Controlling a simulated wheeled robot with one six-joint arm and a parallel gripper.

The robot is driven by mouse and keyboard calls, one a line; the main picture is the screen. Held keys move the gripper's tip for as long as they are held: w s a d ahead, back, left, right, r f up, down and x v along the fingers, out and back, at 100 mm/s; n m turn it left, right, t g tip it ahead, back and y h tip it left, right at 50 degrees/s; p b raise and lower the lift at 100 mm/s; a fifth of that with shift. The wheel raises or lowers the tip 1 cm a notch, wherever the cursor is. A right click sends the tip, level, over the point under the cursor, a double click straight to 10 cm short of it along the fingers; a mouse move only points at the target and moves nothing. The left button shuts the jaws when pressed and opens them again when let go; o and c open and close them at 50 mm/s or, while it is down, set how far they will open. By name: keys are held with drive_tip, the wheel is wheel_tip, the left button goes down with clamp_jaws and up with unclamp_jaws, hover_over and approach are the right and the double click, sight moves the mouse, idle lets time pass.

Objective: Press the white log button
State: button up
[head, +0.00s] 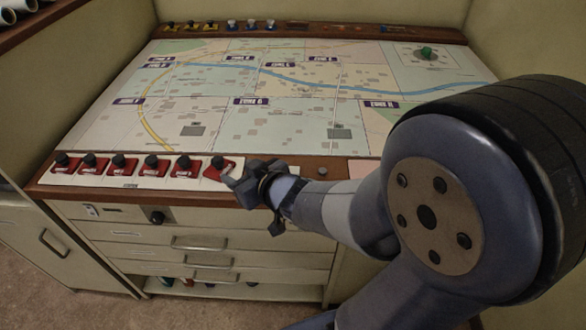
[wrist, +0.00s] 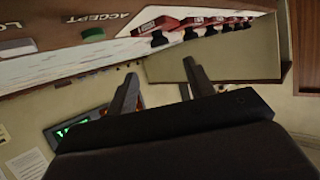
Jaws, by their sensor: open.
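The white button (wrist: 18,48) is partly in view at the left edge of the wrist view. It sits on the wooden strip under a cut-off label that reads "LO". A green button (wrist: 93,34) labelled "ACCEPT" is beside it. I cannot make out the white button in the head view, where my arm covers part of the console's front edge. My gripper (wrist: 160,72) is open with nothing between its fingers. In the head view, my gripper (head: 236,172) is at the front edge, by the rightmost red-based switch (head: 218,168). The white button lies well left of the fingers in the wrist view.
Several black-knobbed switches on red bases (head: 152,168) line the front edge. A map (head: 270,90) covers the sloping top, with a green knob (head: 427,51) at its upper right. Drawers (head: 200,243) are below. A green-lit display (wrist: 72,129) shows in the wrist view.

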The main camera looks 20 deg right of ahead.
clamp_jaws()
idle(0.3)
idle(1.2)
